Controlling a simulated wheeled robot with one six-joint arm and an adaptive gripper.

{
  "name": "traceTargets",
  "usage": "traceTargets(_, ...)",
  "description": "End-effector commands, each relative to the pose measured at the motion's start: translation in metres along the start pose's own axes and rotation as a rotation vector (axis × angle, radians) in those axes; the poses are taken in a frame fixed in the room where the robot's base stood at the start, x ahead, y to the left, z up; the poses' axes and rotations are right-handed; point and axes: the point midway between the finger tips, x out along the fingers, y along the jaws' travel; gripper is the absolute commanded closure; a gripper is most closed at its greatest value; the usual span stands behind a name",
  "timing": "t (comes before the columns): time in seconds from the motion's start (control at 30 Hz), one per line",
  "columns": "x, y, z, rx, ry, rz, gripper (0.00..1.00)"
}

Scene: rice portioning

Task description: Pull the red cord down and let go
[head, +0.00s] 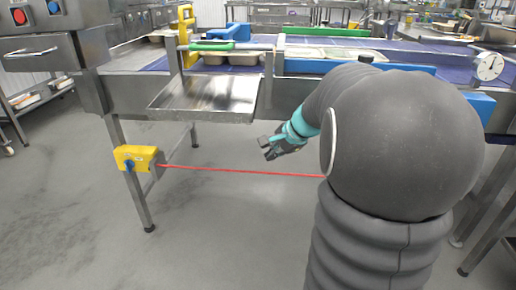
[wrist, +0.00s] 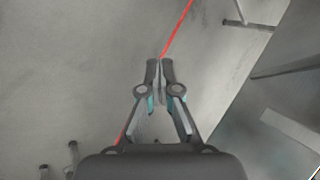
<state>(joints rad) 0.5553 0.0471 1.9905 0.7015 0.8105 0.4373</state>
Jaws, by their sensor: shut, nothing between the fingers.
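The red cord (head: 240,171) runs nearly level from a yellow switch box (head: 137,158) on the table leg to the right, where my arm hides its far end. My gripper (head: 265,148) is shut and empty, and in the head view it shows just above the cord, below the table's edge. In the wrist view the cord (wrist: 177,28) comes from the top down to my shut fingertips (wrist: 160,64). It passes behind the fingers there and shows again at the lower left. I cannot tell whether the fingers touch it.
A steel tray (head: 207,97) juts out from the table front above the cord. Table legs (head: 138,200) stand at left and right. A round dial scale (head: 488,66) and food pans (head: 216,57) are on the line above. The grey floor (head: 215,230) below the cord is clear.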

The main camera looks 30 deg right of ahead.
Motion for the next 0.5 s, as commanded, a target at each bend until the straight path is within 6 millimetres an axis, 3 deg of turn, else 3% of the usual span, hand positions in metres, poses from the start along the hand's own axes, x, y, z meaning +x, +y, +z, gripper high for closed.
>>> traceTargets(0.03, 0.006, -0.002, -0.029, 0.097, 0.004, -0.017, 1.0)
traceTargets(0.2, 0.022, -0.002, -0.115, 0.399, 0.016, -0.099, 1.0)
traceTargets(0.33, 0.03, 0.005, -0.161, 0.556, 0.024, -0.147, 1.0)
traceTargets(0.5, 0.034, 0.013, -0.194, 0.666, 0.028, -0.184, 1.0)
